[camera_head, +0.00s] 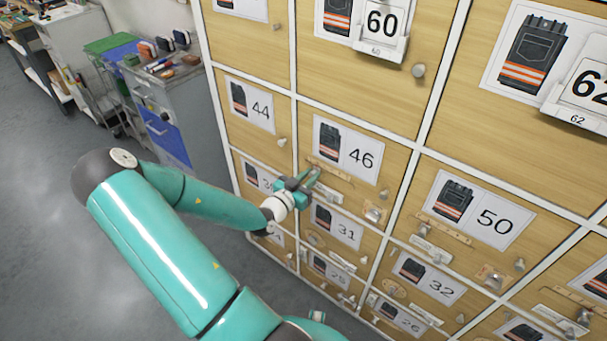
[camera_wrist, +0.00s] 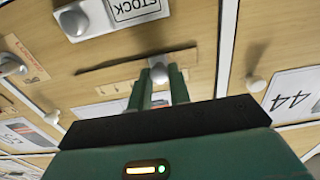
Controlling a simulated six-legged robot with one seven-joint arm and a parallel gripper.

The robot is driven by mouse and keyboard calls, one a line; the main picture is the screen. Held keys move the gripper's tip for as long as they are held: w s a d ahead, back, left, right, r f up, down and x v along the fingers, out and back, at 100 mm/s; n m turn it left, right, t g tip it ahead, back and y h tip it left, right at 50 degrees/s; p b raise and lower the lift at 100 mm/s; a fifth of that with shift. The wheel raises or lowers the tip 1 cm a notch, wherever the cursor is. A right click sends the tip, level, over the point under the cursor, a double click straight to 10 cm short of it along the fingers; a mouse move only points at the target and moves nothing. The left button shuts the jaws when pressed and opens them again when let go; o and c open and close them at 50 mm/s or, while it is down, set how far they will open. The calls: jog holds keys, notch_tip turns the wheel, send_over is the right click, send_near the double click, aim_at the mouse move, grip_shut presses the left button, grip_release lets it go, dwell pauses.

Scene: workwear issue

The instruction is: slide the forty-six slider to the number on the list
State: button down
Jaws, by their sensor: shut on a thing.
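The forty-six door (camera_head: 395,165) is a light wood panel with a trousers picture and the number 46 on a white card (camera_head: 347,150). Below the card is a slanted slot, its far part hidden behind my gripper. My gripper (camera_head: 308,178) is at the left part of this slot. In the wrist view my gripper (camera_wrist: 158,88) has its green fingers closed on the slider's pale round knob (camera_wrist: 159,73), which sits on the dark slot (camera_wrist: 112,66). I cannot read any list number in these frames.
A card reading STOCK (camera_wrist: 135,9) and a round grey knob (camera_wrist: 73,22) lie near the slot. Doors 44 (camera_head: 250,105), 50 (camera_head: 475,212) and 31 (camera_head: 337,227) surround it. A grey cabinet (camera_head: 170,100) stands at left; the floor there is clear.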

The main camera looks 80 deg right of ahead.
jog(key=c, duration=1.3)
grip_release()
jog(key=shift+w, duration=0.1)
jog(key=v, duration=1.3)
jog(key=shift+w+a, duration=0.15)
jog(key=shift+a, duration=0.2)
